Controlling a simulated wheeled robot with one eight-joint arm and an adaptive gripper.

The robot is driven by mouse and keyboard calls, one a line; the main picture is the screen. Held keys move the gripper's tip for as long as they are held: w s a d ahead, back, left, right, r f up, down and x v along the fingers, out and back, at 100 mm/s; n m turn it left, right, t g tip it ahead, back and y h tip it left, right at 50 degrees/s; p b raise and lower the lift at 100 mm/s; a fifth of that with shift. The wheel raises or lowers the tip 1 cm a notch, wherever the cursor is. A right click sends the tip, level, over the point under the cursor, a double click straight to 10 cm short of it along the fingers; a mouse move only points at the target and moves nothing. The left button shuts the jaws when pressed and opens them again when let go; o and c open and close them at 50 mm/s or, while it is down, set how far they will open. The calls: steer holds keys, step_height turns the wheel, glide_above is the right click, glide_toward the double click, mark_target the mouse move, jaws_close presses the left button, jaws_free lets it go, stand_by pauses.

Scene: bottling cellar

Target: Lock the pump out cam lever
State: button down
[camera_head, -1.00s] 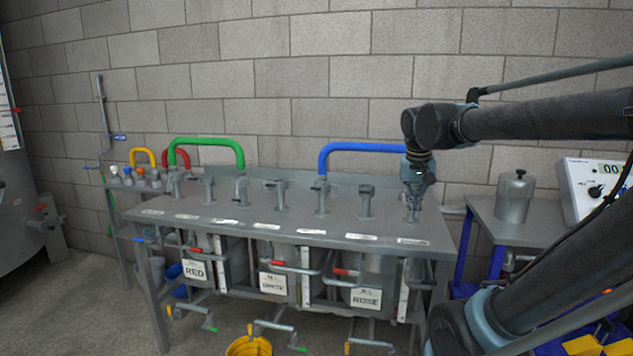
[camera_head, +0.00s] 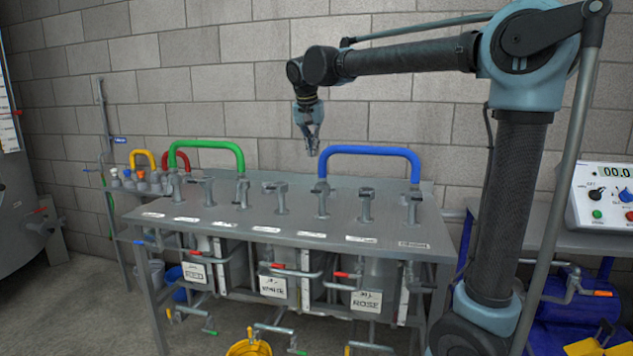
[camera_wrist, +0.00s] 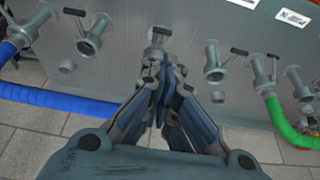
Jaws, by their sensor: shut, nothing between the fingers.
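A row of grey metal couplings with small dark cam levers stands on the steel bench (camera_head: 290,225). I cannot read which label says pump out. My gripper (camera_head: 312,153) is shut and empty, in the air above the bench, near the right-middle coupling (camera_head: 320,198), not touching it. The blue hose (camera_head: 368,150) arches from this coupling to the rightmost coupling (camera_head: 412,205). In the wrist view my gripper (camera_wrist: 160,122) points down; a coupling with a dark lever (camera_wrist: 159,31) lies just beyond its fingers, partly hidden. Another dark lever (camera_wrist: 74,12) lies to its left.
The green hose (camera_head: 210,143) arches over the left couplings. The blue hose also shows in the wrist view (camera_wrist: 60,100), left of my fingers. A control box (camera_head: 603,195) stands right of my arm. White labels line the bench's front edge. A yellow bucket (camera_head: 248,347) is on the floor.

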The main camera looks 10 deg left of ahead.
steer(key=x, duration=1.4)
steer(key=shift+a, duration=0.1)
